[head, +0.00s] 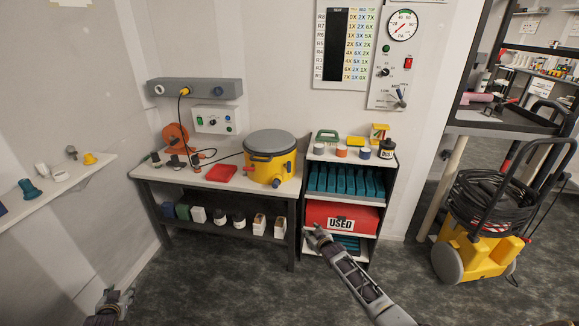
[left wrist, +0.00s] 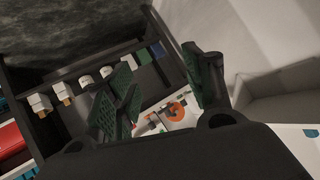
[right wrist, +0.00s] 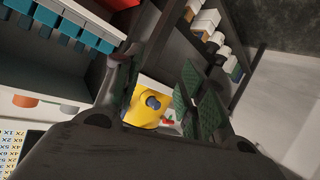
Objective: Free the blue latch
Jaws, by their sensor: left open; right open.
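A yellow pot (head: 284,166) with a grey lid (head: 270,141) stands at the right end of the bench. A blue latch (head: 276,183) sits low on its front, and a red part (head: 249,169) sticks out on its left side. The right wrist view also shows the yellow pot (right wrist: 143,117) with the blue latch (right wrist: 153,102) on it, between my fingers but farther off. My right gripper (head: 318,237) is open and empty, in front of the shelf and apart from the pot. My left gripper (head: 116,298) is open and empty, low at the front left, far from the bench.
A red tray (head: 221,173) and an orange reel (head: 176,138) are on the bench (head: 201,182). The shelf unit (head: 389,186) at right holds teal racks and a red box (head: 340,217) marked USED. A yellow cart (head: 463,255) stands far right. The floor in front is clear.

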